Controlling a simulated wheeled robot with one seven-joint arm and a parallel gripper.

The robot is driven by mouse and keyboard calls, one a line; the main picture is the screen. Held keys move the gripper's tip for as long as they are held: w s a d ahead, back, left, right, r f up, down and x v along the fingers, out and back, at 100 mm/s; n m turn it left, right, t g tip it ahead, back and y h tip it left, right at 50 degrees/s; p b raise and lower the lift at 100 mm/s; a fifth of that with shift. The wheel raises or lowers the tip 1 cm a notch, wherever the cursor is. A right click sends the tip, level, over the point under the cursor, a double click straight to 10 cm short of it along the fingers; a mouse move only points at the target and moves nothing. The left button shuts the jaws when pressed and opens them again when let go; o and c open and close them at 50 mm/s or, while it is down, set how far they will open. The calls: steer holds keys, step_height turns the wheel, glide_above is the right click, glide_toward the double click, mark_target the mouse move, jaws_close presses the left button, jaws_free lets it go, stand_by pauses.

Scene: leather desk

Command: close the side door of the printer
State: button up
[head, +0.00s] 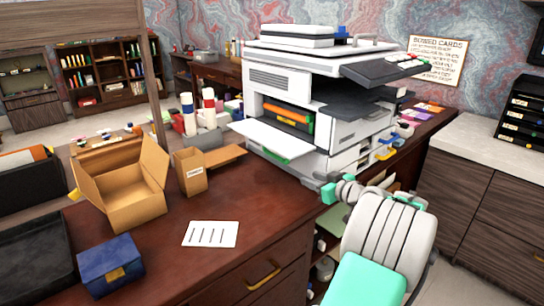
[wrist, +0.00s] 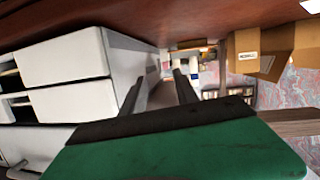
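The white printer (head: 375,128) stands on the dark red desk in the head view. Its side door (head: 278,139) hangs open as a flat white flap toward the left, with a green strip near its lower edge. Orange and dark parts show in the opening behind it. My gripper (wrist: 158,77) shows in the wrist view as two dark fingers spread apart, with nothing seen between them. White printer drawers (wrist: 62,62) are to the left of the fingers there. In the head view my arm is right of and in front of the printer; the fingertips cannot be made out.
An open cardboard box (head: 122,190), a small carton (head: 190,172), a blue box (head: 110,268) and a paper sheet (head: 210,234) lie on the desk (head: 225,270). The desk surface in front of the door is mostly clear. A pale counter (head: 485,148) stands at the right.

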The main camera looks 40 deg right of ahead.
mark_target(284, 162)
steer(key=w+a, duration=0.1)
steer(key=w+a+n+t+y, duration=0.1)
steer(key=shift+w+f+y, duration=0.3)
steer(key=shift+w+f, duration=0.1)
steer(key=w+r, duration=0.1)
steer(key=w, duration=0.2)
steer(key=w+a+r+n+t, duration=0.1)
steer(key=w, duration=0.2)
steer(key=w+r+t, duration=0.1)
steer(key=w, duration=0.2)
steer(key=shift+w+a+r+y, duration=0.1)
steer(key=shift+a+r+y, duration=0.1)
steer(key=shift+r+y, duration=0.15)
steer(key=shift+c, duration=0.5)
jaws_close()
